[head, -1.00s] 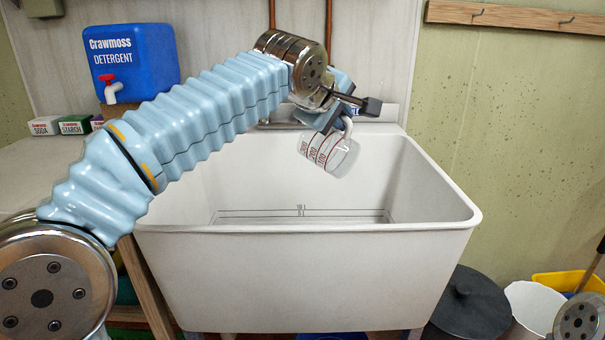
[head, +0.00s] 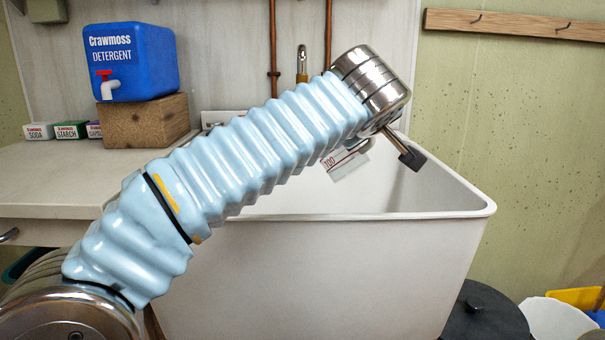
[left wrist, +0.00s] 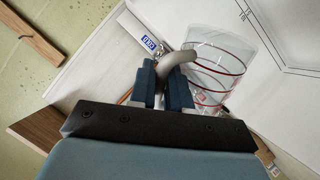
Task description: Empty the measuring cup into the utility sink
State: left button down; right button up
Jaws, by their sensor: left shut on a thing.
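My left gripper (left wrist: 165,85) is shut on the curved grey handle of the clear measuring cup (left wrist: 222,72), which has red lines. In the head view the cup (head: 347,163) is tilted over the white utility sink (head: 340,270), mostly hidden behind my left arm, with a red "100" mark showing. I cannot tell whether liquid is in the cup. Dark lines on the sink's inner surface show beside the cup in the left wrist view. My right gripper is not in view.
A blue detergent container (head: 130,62) with a red tap stands on a wooden block (head: 145,122) on the left counter (head: 70,180). Small boxes (head: 70,130) sit beside it. Copper pipes (head: 273,50) rise behind the sink. A black lidded bin (head: 478,315) and white bucket (head: 556,319) stand at right.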

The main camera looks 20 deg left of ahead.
pick_arm(q)
jog(key=s+d+f+m+t+y+b, duration=0.1)
jog(key=s+d, duration=0.3)
jog(key=d, duration=0.6)
jog(key=s+d+m+t+y+b, duration=0.1)
jog(key=s+d, duration=0.4)
jog(key=d, duration=0.5)
jog(key=shift+f+m+t, duration=0.4)
jog(key=shift+m+t, duration=0.2)
jog(key=shift+m, duration=0.6)
notch_tip(320, 180, up, 3)
jog(key=shift+p, duration=1.1)
